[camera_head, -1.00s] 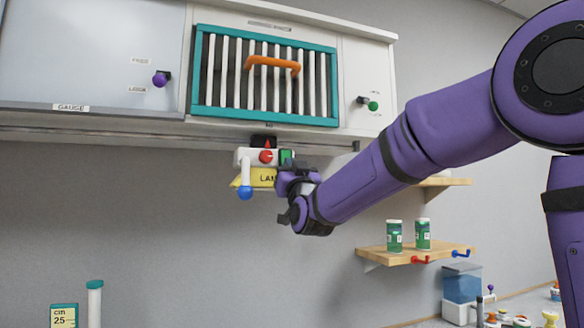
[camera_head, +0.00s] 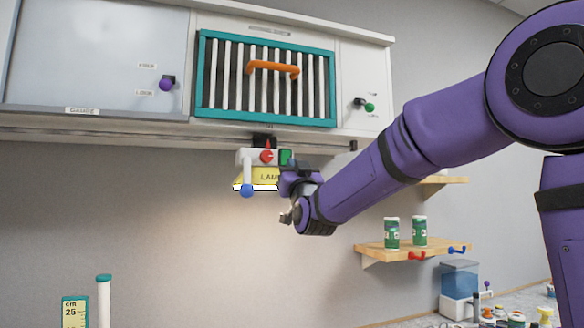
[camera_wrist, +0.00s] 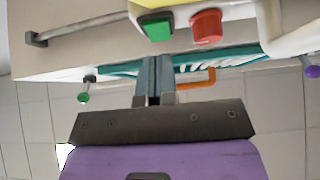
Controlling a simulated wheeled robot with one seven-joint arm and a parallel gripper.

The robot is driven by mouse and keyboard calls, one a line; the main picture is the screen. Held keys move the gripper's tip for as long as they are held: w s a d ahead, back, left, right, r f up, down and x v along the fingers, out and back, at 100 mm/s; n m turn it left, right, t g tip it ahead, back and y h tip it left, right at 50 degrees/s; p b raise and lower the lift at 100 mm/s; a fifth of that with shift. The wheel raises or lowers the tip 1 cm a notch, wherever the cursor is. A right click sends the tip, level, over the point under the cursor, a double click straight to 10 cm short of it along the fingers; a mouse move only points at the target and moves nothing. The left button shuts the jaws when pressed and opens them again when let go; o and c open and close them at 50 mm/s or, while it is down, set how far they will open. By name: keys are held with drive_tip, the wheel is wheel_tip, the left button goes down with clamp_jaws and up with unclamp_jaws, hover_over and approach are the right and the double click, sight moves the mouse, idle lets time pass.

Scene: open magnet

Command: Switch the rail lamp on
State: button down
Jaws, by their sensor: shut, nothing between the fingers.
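The rail lamp (camera_head: 258,176) hangs under the cabinet, with a yellow body marked "LAM…" and a white housing. Its underside glows, and warm light falls on the wall below. A green button (camera_head: 287,155) and a red knob (camera_head: 267,156) are on its front; the wrist view also shows the green button (camera_wrist: 157,28) and the red knob (camera_wrist: 207,27). A blue ball-ended lever (camera_head: 247,190) hangs at its left. My gripper (camera_wrist: 155,62) is shut and empty, its tips just short of the green button in the wrist view; I cannot tell whether they touch.
The lamp hangs from a rail (camera_head: 200,141) along the cabinet's bottom edge. Above is a teal-framed grille (camera_head: 202,82) with an orange handle (camera_head: 273,68). A wooden shelf (camera_head: 440,247) with two green-and-white containers is at the right. The wall below the lamp is clear.

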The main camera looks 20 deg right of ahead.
drive_tip(key=w+f+v, duration=0.1)
drive_tip(key=v, duration=0.9)
drive_tip(key=shift+f, duration=0.4)
drive_tip(key=shift+d, duration=0.1)
drive_tip(key=s+d+f+g, duration=0.2)
drive_tip(key=s+f+g, duration=0.4)
drive_tip(key=s, duration=0.4)
drive_tip(key=s+d+f+g, duration=0.2)
drive_tip(key=s+f+g, duration=0.5)
drive_tip(key=s, duration=0.4)
drive_tip(key=s+d+f+g, duration=0.2)
drive_tip(key=s+f+g, duration=0.5)
drive_tip(key=s, duration=0.4)
drive_tip(key=shift+d, duration=0.15)
